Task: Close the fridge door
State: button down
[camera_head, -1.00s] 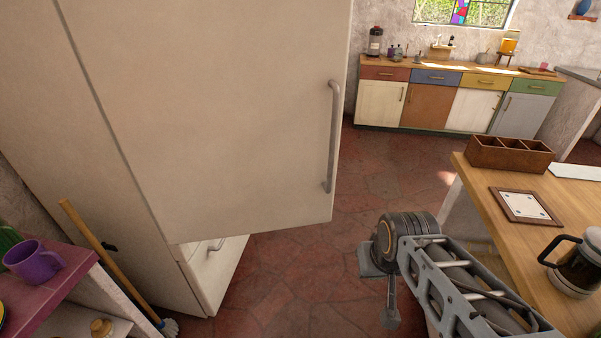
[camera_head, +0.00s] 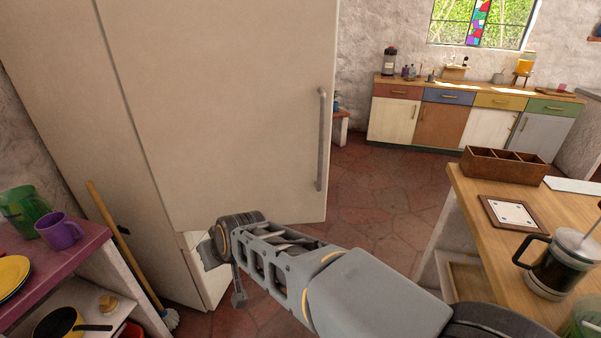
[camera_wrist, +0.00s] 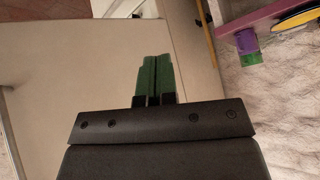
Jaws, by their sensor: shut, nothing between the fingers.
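The large cream fridge door (camera_head: 225,110) fills the upper left of the head view. It stands swung out from the fridge body (camera_head: 70,110), past the lower front (camera_head: 205,265). Its long vertical grey handle (camera_head: 321,140) is near its right edge. My arm reaches leftward, its wrist end in front of the door's lower edge. In the wrist view my gripper (camera_wrist: 154,62) has its green fingers together and empty, over a pale beige surface. Whether the fingers touch it I cannot tell. The fingertips do not show clearly in the head view.
A purple shelf (camera_head: 70,240) with a purple mug (camera_head: 62,232) stands at left, beside a broom (camera_head: 125,245). A wooden counter (camera_head: 480,255) with a French press (camera_head: 560,265) is at right. Open tiled floor (camera_head: 375,190) lies between.

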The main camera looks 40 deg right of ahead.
jog(key=w+d+m+t+h, duration=0.1)
jog(key=w+d+t, duration=0.1)
jog(key=w, duration=0.3)
jog(key=m+g+h+b, duration=0.35)
jog(key=m+h, duration=0.85)
jog(key=h, duration=0.5)
send_near(319, 164)
jog(key=x, duration=0.5)
jog(key=shift+d+b, duration=0.4)
jog(key=shift+x, duration=0.95)
jog(key=shift+w, duration=0.15)
